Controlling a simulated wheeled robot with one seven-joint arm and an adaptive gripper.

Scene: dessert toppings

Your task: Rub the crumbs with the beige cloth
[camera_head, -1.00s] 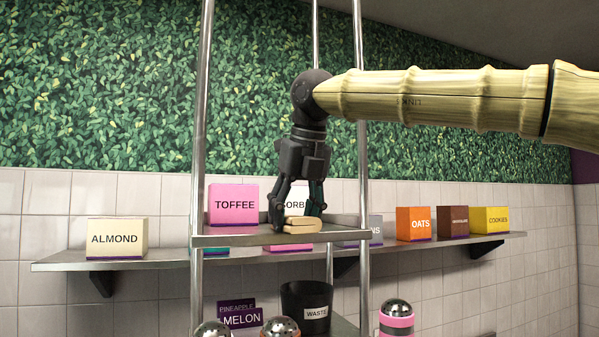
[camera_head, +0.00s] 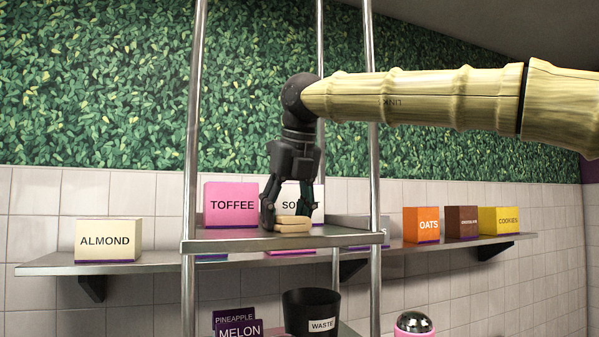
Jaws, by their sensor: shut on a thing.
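The beige cloth (camera_head: 293,227) is a small folded pad on a metal shelf (camera_head: 225,244) held between upright poles. My gripper (camera_head: 288,216) points down at it, with its fingers closed around the cloth from both sides. The cloth sits at or very close to the shelf top; I cannot tell whether it presses on it. No crumbs can be made out in this view.
A pole (camera_head: 374,190) stands right of my gripper and another (camera_head: 193,150) left of it. Behind are the TOFFEE box (camera_head: 231,196), the sorbet box (camera_head: 308,193), the ALMOND box (camera_head: 108,240) and the OATS box (camera_head: 421,225). A black WASTE bin (camera_head: 311,310) stands below.

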